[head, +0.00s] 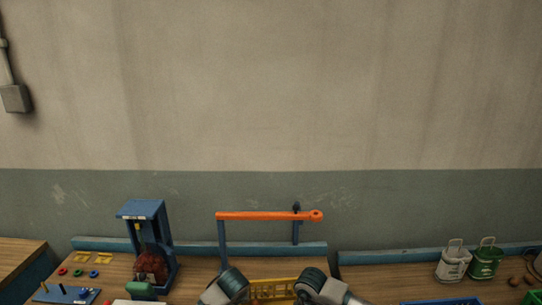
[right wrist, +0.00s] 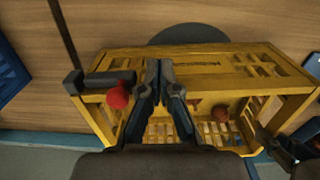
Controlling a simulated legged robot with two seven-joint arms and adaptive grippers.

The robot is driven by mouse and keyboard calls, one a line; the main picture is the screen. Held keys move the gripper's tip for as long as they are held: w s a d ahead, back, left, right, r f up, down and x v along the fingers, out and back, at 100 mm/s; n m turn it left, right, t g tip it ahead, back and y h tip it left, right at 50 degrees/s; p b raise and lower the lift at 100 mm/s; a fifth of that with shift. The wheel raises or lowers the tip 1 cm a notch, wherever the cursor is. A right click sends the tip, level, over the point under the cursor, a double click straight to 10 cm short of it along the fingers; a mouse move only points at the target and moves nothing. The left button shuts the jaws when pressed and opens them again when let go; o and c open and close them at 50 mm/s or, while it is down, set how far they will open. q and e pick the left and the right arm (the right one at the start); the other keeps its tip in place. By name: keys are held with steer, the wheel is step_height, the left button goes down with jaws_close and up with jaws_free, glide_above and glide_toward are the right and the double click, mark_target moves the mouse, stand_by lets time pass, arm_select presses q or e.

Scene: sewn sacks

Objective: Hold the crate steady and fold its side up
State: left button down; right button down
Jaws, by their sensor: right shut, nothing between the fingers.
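The yellow slatted crate (head: 275,284) stands at the bottom middle of the head view, between my two arms and partly cut off. The right wrist view shows it from close, with a long yellow panel (right wrist: 205,64) along its far edge; I cannot tell how far that side is folded. My right gripper (right wrist: 158,65) is shut and empty, its tips over the panel's left part. A dark gripper, apparently my left (right wrist: 272,143), is at the crate's right end, partly cut off; its jaw state is unclear. A reddish-brown round thing (right wrist: 220,112) lies inside the crate.
An orange bar (head: 265,215) on blue posts stands behind the crate. A blue stand (head: 145,215) with a dark red sack is left, near a peg board (head: 65,294). White (head: 453,265) and green (head: 486,262) containers stand right.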

step_height(320, 180, up, 9)
steer(key=s, duration=0.1)
steer(key=shift+s+r, duration=0.2)
stand_by(0.6)
